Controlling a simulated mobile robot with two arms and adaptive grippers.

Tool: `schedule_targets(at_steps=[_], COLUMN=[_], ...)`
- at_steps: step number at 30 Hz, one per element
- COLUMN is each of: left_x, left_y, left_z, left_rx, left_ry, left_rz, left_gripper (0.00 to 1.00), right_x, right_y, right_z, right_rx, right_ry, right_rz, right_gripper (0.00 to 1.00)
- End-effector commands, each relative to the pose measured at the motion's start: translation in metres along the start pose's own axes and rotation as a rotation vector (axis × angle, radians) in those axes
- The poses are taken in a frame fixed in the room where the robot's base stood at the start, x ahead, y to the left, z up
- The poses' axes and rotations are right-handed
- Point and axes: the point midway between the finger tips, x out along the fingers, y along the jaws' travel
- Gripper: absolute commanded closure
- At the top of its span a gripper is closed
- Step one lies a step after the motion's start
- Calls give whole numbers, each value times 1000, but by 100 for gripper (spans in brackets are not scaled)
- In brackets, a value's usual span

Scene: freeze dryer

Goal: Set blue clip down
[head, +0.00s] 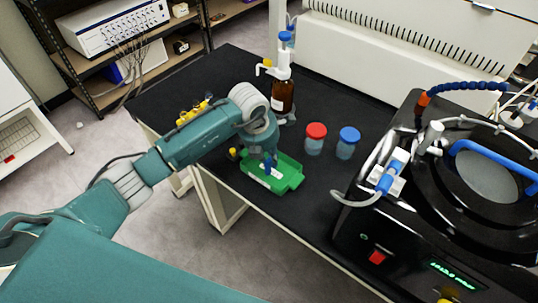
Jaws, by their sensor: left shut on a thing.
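My left gripper (268,155) reaches down over the green tray (289,183) on the black bench. It is shut on the small blue clip (269,163), which shows at the fingertips, low over or inside the tray. I cannot tell if the clip touches the tray floor. The gripper hides part of the clip and the tray's back left part. My right gripper is not in view.
A red-capped jar (315,139) and a blue-capped jar (347,143) stand right of the tray. A brown dispenser bottle (283,95) stands behind. The black freeze dryer (395,240) fills the right. Yellow-topped items (194,110) lie left, behind my arm.

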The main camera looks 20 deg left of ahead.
Motion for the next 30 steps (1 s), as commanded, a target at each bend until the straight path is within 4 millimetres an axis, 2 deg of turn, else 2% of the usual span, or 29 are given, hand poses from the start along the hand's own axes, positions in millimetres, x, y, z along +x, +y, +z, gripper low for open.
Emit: schedule_targets(at_steps=[4, 5, 7, 15, 18, 20, 23, 30], left_x=[5, 3, 3, 2, -4, -8, -24, -77], left_y=[0, 0, 0, 0, 0, 0, 1, 1], left_z=[-1, -1, -1, -1, 1, 1, 1, 2], left_rx=[0, 0, 0, 0, 0, 1, 1, 1], left_ry=[0, 0, 0, 0, 0, -4, -5, -6], left_rz=[0, 0, 0, 0, -1, 0, 1, 2], left_gripper=[93, 77, 64, 64, 64, 64, 64, 64], right_x=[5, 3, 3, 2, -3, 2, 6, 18], right_y=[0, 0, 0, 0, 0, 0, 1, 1], right_z=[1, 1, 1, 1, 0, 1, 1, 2], right_rx=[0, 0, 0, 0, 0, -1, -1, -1], right_ry=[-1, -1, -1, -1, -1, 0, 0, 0], right_rz=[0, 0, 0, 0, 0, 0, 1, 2], right_gripper=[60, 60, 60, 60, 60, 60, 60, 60])
